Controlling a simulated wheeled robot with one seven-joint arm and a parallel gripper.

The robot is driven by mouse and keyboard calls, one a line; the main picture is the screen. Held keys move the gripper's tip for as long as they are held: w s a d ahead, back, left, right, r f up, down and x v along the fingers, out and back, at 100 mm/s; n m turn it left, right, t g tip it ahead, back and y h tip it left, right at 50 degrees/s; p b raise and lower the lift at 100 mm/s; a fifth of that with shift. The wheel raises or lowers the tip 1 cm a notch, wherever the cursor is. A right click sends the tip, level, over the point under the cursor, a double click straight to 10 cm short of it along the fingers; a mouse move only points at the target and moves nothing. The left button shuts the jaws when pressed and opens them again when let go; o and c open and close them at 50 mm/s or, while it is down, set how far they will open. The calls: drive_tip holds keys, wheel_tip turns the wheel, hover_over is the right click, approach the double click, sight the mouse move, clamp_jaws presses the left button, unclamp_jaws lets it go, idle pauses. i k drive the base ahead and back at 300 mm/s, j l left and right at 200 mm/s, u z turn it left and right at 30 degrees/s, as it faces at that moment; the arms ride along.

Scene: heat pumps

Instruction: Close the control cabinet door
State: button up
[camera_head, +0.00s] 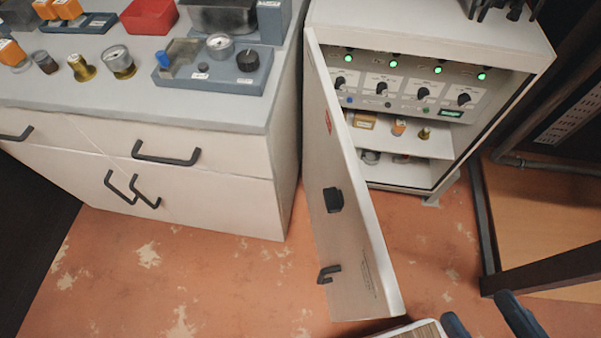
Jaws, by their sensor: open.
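The control cabinet (440,30) stands at the upper right, with its front open. Its pale door (345,235) is hinged on the left side and swung wide out toward me. The door has a black latch piece (333,200) and a small dark handle (328,273) on the face turned left. My gripper (477,308) shows at the bottom edge as two dark blue fingers, apart, with nothing visible between them. It is to the right of the door's lower free end and not seen touching it. The rest of my gripper is cut off by the frame.
Inside the cabinet are a panel with green lights and knobs (405,90) and a shelf (400,137) with small parts. A drawer workbench (180,185) stands left of the door. A dark metal frame (482,220) stands at right. Worn floor (435,240) lies open between door and frame.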

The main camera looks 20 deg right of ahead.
sight(357, 275)
drive_tip(key=k+l+u, duration=0.2)
drive_tip(key=j+u, duration=0.3)
drive_tip(key=j, duration=0.3)
drive_tip(key=j+u, duration=0.35)
drive_tip(key=j, duration=0.25)
